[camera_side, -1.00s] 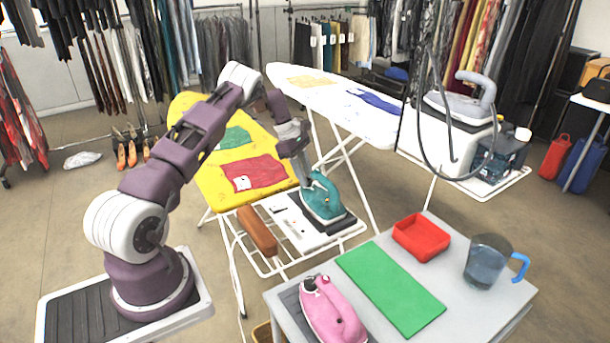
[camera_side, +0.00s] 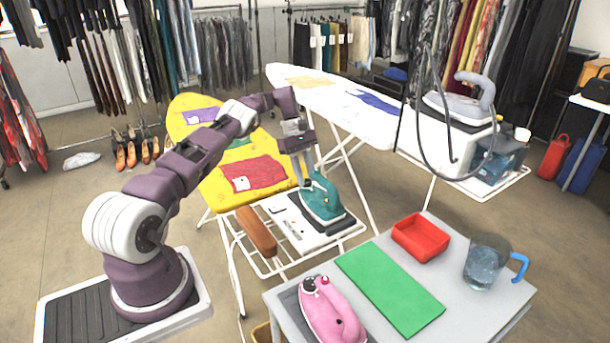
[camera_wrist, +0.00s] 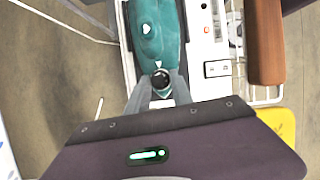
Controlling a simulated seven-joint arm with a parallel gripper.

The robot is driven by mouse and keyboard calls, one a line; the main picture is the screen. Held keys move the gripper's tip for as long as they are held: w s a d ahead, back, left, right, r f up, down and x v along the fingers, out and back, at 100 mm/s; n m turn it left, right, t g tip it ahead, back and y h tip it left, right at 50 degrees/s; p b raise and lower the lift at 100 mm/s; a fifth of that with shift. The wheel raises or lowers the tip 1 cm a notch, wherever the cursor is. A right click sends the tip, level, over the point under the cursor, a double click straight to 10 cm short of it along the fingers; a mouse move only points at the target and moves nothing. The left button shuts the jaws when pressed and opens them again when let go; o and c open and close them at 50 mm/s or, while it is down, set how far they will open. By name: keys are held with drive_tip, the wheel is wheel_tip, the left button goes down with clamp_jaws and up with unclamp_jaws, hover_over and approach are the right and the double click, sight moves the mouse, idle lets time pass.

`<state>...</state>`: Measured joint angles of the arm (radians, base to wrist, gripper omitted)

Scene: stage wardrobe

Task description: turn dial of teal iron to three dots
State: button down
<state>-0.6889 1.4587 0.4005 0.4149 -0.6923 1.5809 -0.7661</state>
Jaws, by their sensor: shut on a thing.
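The teal iron (camera_side: 322,201) rests on a dark pad on the white rack at the end of the yellow ironing board. It also shows in the wrist view (camera_wrist: 158,40), its body running up from my fingers. My gripper (camera_side: 302,184) reaches down to the iron's rear left side. In the wrist view its two grey fingertips (camera_wrist: 160,88) close around a round black knob, the dial (camera_wrist: 161,79). I cannot make out the dial's marks or where it points.
A brown wooden block (camera_side: 257,232) lies on the rack beside a white panel (camera_side: 292,222). A nearby table holds a pink iron (camera_side: 331,312), a green mat (camera_side: 391,287), a red tray (camera_side: 421,237) and a water jug (camera_side: 487,262). A white ironing board (camera_side: 340,100) stands behind.

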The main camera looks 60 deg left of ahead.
idle(0.4)
drive_tip(key=c, duration=1.1)
unclamp_jaws()
